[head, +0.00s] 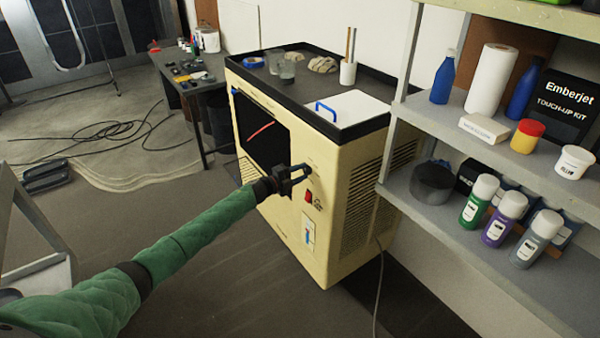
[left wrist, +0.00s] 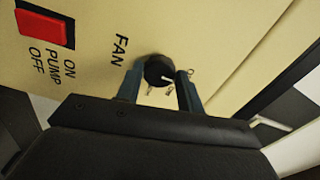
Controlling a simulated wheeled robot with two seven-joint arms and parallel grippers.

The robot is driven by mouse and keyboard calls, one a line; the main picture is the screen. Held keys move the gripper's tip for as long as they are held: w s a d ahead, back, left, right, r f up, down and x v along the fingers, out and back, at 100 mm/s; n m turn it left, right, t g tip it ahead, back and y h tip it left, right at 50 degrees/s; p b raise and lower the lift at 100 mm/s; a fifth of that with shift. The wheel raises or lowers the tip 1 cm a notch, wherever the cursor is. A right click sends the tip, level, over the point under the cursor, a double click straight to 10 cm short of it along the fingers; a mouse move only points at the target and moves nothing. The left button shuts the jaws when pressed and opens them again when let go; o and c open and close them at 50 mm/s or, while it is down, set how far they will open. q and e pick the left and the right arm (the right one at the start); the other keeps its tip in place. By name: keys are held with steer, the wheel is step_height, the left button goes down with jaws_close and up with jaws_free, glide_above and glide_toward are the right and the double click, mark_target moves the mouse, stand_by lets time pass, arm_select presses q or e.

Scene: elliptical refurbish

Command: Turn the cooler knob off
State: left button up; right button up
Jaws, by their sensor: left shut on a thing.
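The cooler (head: 345,185) is a cream cabinet with a dark tray top, standing in the middle of the head view. Its black round fan knob (left wrist: 158,71) has a white pointer line and sits beside the word FAN in the left wrist view. My left gripper (left wrist: 161,90) has one finger on each side of the knob and is shut on it. In the head view the left gripper (head: 298,174) is at the cooler's front panel and hides the knob. A red pump switch (left wrist: 42,25) marked ON, PUMP and OFF is next to the knob. My right gripper is not in view.
A shelf unit (head: 460,105) with bottles and cans stands close on the right. A workbench (head: 185,70) is at the back left. A cable (head: 377,290) runs down beside the cooler. The floor in front of the cooler is clear.

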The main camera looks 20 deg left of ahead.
arm_select(q)
steer(key=shift+n, duration=0.3)
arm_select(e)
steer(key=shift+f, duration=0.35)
arm_select(q)
steer(key=shift+a+f, duration=0.1)
steer(key=o, duration=1)
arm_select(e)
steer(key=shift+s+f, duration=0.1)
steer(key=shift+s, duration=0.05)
